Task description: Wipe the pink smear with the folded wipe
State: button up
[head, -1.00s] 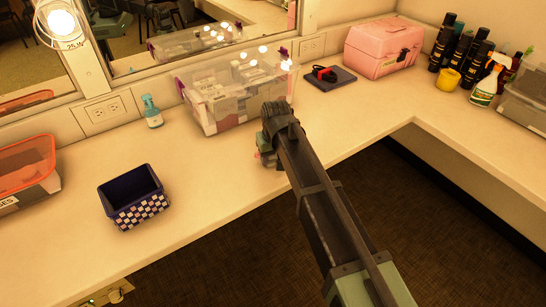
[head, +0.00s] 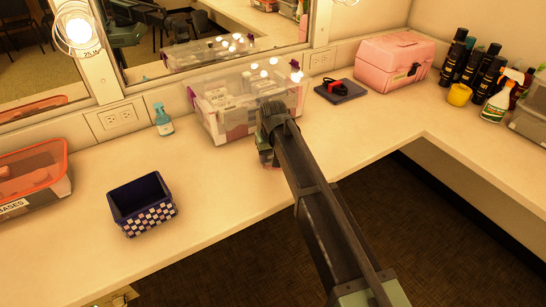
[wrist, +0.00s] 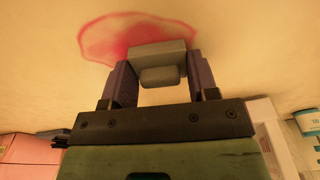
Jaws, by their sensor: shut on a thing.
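The pink smear (wrist: 105,36) is a rounded patch with a darker pink rim on the pale counter, in the wrist view. My gripper (wrist: 160,72) is shut on the folded wipe (wrist: 157,51), a small grey-beige block between its two fingers. The wipe overlaps the near edge of the smear in the wrist view; I cannot tell whether it touches the counter.
The clear lidded bin (head: 235,118) stands close behind my gripper. A checkered navy basket (head: 145,212) and a teal bottle (head: 164,124) are to the left. A pink case (head: 393,62) and a dark pad (head: 340,91) are to the right. The counter's front edge is near my arm.

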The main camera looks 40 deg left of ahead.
jog(key=shift+w+d, duration=0.35)
jog(key=shift+w, duration=0.25)
jog(key=shift+s+d, duration=0.35)
jog(key=shift+d, duration=0.5)
jog(key=shift+s+d, duration=0.3)
jog(key=shift+d, duration=0.55)
jog(key=shift+s+d, duration=0.4)
jog(key=shift+d, duration=0.4)
jog(key=shift+s+d, duration=0.35)
jog(key=shift+d, duration=0.4)
jog(key=shift+w+d, duration=0.3)
jog(key=shift+w, duration=0.5)
jog(key=shift+w+a+f, duration=0.1)
jog(key=shift+w+a, duration=0.35)
jog(key=shift+a, duration=0.6)
jog(key=shift+w+a+r, duration=0.1)
jog(key=shift+w+a, duration=0.4)
jog(key=shift+a, duration=0.6)
jog(key=shift+w+a+f, duration=0.1)
jog(key=shift+w+a, duration=0.35)
jog(key=shift+a, duration=0.6)
notch_tip(320, 180, up, 6)
jog(key=p, duration=0.5)
jog(key=shift+p, duration=0.4)
